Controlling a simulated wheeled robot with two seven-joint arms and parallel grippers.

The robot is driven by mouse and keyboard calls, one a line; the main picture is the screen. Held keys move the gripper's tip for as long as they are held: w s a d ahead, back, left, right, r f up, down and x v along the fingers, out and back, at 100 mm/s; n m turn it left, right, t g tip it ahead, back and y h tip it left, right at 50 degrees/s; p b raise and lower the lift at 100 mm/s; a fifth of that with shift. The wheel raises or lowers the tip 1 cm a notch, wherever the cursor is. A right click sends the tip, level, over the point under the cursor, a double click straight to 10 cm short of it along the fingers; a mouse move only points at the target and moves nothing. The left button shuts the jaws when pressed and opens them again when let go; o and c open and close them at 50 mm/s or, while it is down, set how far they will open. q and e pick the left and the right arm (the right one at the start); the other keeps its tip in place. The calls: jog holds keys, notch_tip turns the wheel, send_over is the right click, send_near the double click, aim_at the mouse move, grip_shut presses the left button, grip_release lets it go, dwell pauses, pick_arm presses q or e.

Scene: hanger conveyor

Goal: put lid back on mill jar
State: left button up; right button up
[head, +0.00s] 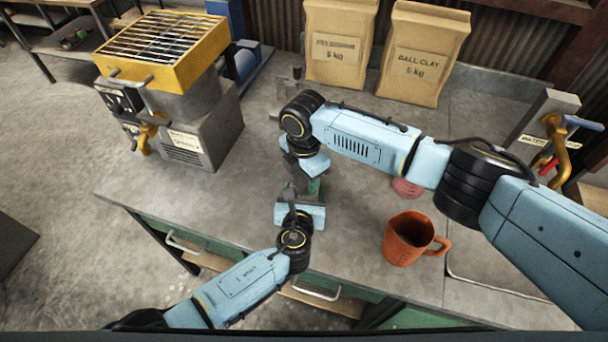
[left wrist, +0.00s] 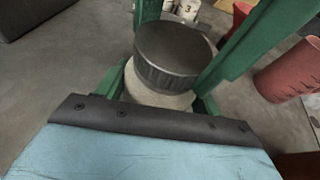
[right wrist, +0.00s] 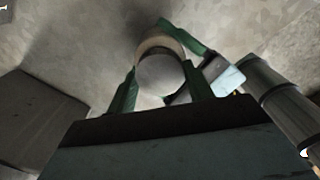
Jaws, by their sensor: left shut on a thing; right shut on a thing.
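The mill jar (left wrist: 160,97) is a pale round jar in the left wrist view, between the green fingers of my left gripper (left wrist: 160,92). The dark grey ribbed lid (left wrist: 172,50) covers its top, with no clear gap visible. In the right wrist view the lid (right wrist: 161,76) shows as a grey disc between the fingers of my right gripper (right wrist: 161,88), with a pale rim beyond it. In the head view my left gripper (head: 314,187) and right gripper (head: 305,172) meet over the bench, and the arms hide jar and lid. Whether the lid is fully seated cannot be told.
An orange mug (head: 405,240) stands right of the grippers, with a small reddish round thing (head: 406,187) behind it. Two clay bags (head: 425,55) stand at the back. A yellow-topped machine (head: 165,50) stands left. The bench (head: 170,195) is clear at front left.

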pick_arm(q)
jog(key=shift+a, duration=0.1)
pick_arm(e)
jog(key=m, duration=0.6)
jog(key=shift+s+f, duration=0.1)
jog(key=shift+s, duration=0.05)
jog(key=m, duration=0.8)
jog(key=shift+a+m, duration=0.1)
jog(key=shift+m, duration=0.3)
jog(key=m, duration=0.4)
jog(key=o, duration=1.1)
